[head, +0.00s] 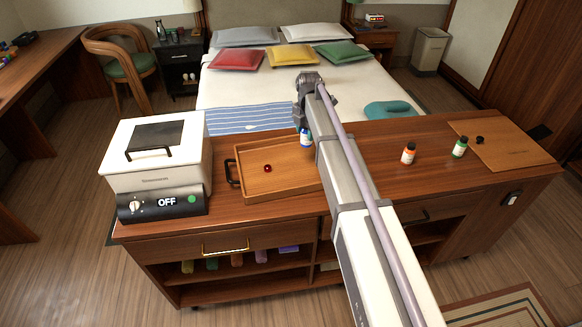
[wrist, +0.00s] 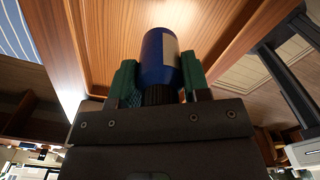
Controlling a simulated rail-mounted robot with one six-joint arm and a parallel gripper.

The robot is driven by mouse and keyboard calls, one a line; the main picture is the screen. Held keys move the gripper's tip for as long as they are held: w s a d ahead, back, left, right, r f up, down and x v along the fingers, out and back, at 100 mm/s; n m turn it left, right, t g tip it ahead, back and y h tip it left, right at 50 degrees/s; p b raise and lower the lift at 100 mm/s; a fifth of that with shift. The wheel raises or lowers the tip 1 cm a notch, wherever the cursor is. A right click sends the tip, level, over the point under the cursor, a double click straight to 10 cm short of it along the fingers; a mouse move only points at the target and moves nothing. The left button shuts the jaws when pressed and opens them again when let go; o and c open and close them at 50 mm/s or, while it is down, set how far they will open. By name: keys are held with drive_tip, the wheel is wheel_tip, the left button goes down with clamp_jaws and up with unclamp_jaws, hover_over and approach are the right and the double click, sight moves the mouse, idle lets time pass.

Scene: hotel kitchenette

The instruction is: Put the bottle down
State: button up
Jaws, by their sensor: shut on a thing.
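My gripper (wrist: 158,88) is shut on a blue bottle (wrist: 160,55) with a white label. Its green finger pads sit on both sides of the bottle's dark cap end. In the head view the blue bottle (head: 306,138) hangs below my arm's end, at the far right corner of the wooden tray (head: 249,191). My arm hides part of that corner and most of the gripper. In the wrist view the tray's bare floor (wrist: 110,30) shows behind the bottle. I cannot tell whether the bottle touches the tray.
A small red object (head: 267,168) lies in the tray. A white cooker (head: 155,160) reading OFF stands to the left. An orange bottle (head: 408,154) and a green bottle (head: 459,148) stand to the right, near a brown board (head: 508,147). The counter around the orange bottle is clear.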

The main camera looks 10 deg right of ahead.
wheel_tip(320, 180, down, 10)
drive_tip(key=b, duration=0.7)
drive_tip(key=shift+r+b, duration=0.25)
drive_tip(key=shift+b, duration=0.15)
drive_tip(key=shift+r+p, duration=0.3)
drive_tip(key=shift+r, duration=0.05)
drive_tip(key=shift+f, duration=0.25)
drive_tip(key=o, duration=0.9)
drive_tip(key=shift+o, duration=0.2)
drive_tip(key=shift+r, duration=0.1)
wheel_tip(320, 180, up, 13)
drive_tip(key=p, duration=1.2)
drive_tip(key=shift+f, duration=0.3)
